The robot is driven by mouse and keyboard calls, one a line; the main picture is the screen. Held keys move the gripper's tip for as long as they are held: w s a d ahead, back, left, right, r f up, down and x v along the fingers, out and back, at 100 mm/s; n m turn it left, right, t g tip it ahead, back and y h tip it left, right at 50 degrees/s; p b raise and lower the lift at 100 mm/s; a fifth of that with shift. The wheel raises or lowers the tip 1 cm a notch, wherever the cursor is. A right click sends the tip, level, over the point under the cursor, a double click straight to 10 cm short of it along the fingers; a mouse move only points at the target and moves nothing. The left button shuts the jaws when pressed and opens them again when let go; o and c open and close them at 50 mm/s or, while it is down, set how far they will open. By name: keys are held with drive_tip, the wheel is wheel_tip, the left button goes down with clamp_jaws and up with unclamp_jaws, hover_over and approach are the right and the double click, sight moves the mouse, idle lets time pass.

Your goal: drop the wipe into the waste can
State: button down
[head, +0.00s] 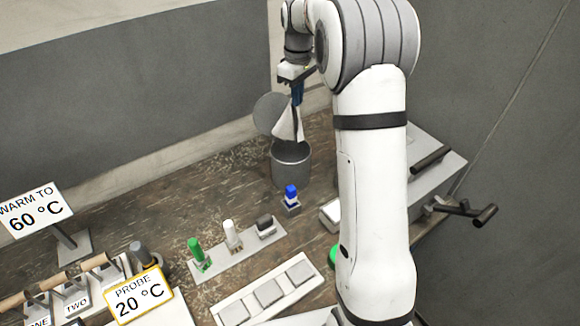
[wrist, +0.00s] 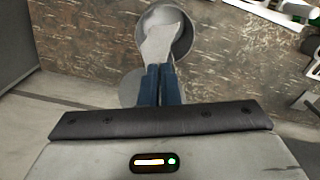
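The wipe (head: 288,125) is a white cloth hanging from my gripper (head: 297,97). The blue fingers are shut on its upper end. The waste can (head: 291,170) is a grey round can at the back of the bench with its lid (head: 268,113) raised behind it. The wipe hangs at the can's mouth, its lower end over the opening. In the wrist view, the wipe (wrist: 160,45) reaches from my gripper (wrist: 160,72) over the open can (wrist: 183,40). The lid (wrist: 130,88) shows partly behind the fingers. I cannot tell whether the wipe touches the rim.
A small blue-topped item (head: 291,197) stands in front of the can. A rack with green, white and dark pieces (head: 235,245) is nearer. Signs read "WARM TO 60 °C" (head: 35,210) and "PROBE 20 °C" (head: 138,294). A grey box with dark handles (head: 430,165) stands at right.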

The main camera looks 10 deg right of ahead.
wheel_tip(320, 180, down, 6)
drive_tip(key=shift+w, duration=0.25)
drive_tip(key=c, duration=2.1)
unclamp_jaws()
drive_tip(key=o, duration=0.5)
drive_tip(key=shift+o, duration=0.5)
drive_tip(key=o, duration=0.5)
drive_tip(key=shift+o, duration=0.5)
drive_tip(key=o, duration=0.6)
